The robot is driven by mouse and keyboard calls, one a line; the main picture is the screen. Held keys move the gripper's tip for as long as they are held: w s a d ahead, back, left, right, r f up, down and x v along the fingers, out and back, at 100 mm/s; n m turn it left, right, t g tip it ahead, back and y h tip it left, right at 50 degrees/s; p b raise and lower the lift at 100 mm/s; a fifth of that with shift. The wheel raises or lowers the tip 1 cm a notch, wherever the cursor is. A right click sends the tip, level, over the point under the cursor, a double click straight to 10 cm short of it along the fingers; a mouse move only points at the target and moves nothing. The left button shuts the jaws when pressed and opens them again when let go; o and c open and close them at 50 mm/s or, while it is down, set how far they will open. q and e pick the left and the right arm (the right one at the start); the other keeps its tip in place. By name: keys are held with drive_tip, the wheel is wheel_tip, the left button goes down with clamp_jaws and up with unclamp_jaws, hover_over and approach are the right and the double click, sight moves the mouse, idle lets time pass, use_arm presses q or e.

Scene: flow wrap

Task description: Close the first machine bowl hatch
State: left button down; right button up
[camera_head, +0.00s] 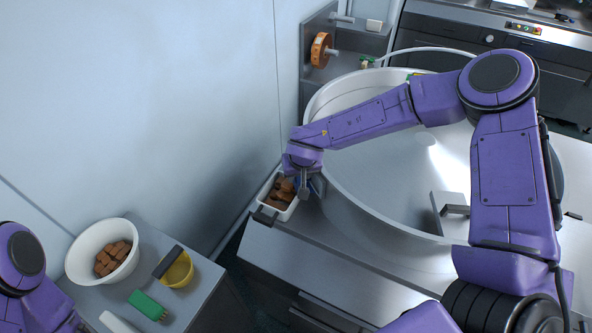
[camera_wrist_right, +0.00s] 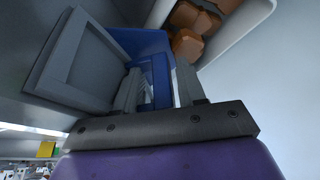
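The first machine's large round bowl (camera_head: 340,112) fills the middle right of the head view. A grey square framed panel, which looks like the bowl hatch (camera_wrist_right: 80,62), stands at the left in the right wrist view, beside a blue chute-like part (camera_wrist_right: 145,42). My right gripper (camera_head: 308,187) reaches across the bowl to its outer left side. In the right wrist view its two fingers (camera_wrist_right: 158,88) are apart, with blue surface visible between them. I cannot tell whether a finger touches the panel. My left gripper is out of view; only part of its arm shows at lower left.
A white tray of brown pieces (camera_head: 269,212) sits close beside my right gripper. A wall (camera_head: 150,100) bounds the left.

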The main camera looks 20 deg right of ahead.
drive_tip(key=shift+w, duration=0.35)
drive_tip(key=shift+a, duration=0.15)
drive_tip(key=shift+s+a+r, duration=0.35)
drive_tip(key=shift+s+r, duration=0.05)
drive_tip(key=shift+r, duration=0.1)
drive_tip(key=b+v, duration=0.1)
drive_tip(key=v, duration=0.9)
drive_tip(key=shift+d, duration=0.1)
